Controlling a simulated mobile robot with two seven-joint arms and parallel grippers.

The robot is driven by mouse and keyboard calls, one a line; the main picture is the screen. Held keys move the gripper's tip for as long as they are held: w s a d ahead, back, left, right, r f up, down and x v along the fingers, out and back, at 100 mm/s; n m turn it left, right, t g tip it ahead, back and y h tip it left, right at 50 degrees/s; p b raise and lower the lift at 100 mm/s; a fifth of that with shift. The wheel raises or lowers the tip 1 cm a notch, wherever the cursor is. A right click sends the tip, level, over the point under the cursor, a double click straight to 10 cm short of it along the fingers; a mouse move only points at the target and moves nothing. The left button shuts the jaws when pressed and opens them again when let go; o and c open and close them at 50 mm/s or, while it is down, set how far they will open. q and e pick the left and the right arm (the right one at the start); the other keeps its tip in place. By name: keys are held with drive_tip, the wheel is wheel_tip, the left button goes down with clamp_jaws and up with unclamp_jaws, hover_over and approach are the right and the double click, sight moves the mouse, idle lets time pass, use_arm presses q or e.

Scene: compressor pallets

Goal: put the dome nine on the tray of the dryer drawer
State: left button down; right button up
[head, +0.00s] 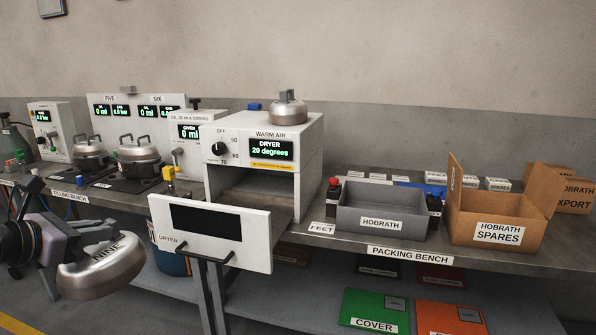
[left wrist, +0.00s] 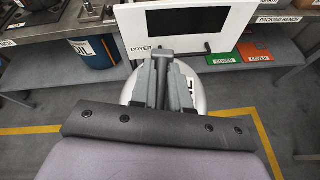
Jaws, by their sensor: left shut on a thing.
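The dome nine (head: 101,268) is a silver metal dome marked "NINE", at the lower left of the head view. My left gripper (head: 97,236) is shut on it from above and holds it clear of the bench, left of and in front of the dryer drawer (head: 175,240). In the left wrist view the dome (left wrist: 201,91) shows behind my left gripper (left wrist: 166,62), partly hidden by the fingers. The drawer stands pulled out of the dryer (head: 312,165), its front panel with a dark window facing me. The drawer's tray is mostly hidden behind that panel. My right gripper is not in view.
Another silver dome (head: 288,108) sits on top of the dryer. Two pots stand on the filling bench (head: 68,192) at left. A grey Hobrath bin (head: 381,222) and a cardboard spares box (head: 497,233) stand on the packing bench to the right.

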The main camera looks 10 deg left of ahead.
sight(107, 280)
use_arm(q)
drive_tip(key=shift+s+d+f, duration=0.2)
drive_tip(key=shift+d+f, duration=0.15)
drive_tip(key=shift+f, duration=0.25)
drive_tip(key=shift+s+d+f, duration=0.15)
drive_tip(key=shift+d+f, duration=0.2)
drive_tip(key=shift+f, duration=0.2)
drive_tip(key=shift+m+h, duration=0.6)
drive_tip(key=shift+h, duration=0.2)
drive_tip(key=d+f, duration=0.1)
drive_tip(key=s+d+f, duration=0.1)
drive_tip(key=d+f, duration=0.2)
drive_tip(key=shift+s+d+f, duration=0.2)
drive_tip(key=shift+s+f, duration=0.1)
drive_tip(key=shift+f, duration=0.1)
drive_tip(key=s+d+f+m+h, duration=0.1)
drive_tip(key=s+d, duration=0.1)
drive_tip(key=d, duration=0.8)
drive_tip(key=s+d+m+g+h+p, duration=0.1)
drive_tip(key=s+d, duration=0.2)
drive_tip(key=d, duration=0.6)
drive_tip(key=shift+s+d+f+m+h, duration=0.15)
drive_tip(key=shift+d+f+m+h, duration=0.15)
drive_tip(key=shift+d+f+h, duration=0.1)
drive_tip(key=shift+a+g, duration=0.15)
drive_tip(key=shift+g, duration=0.15)
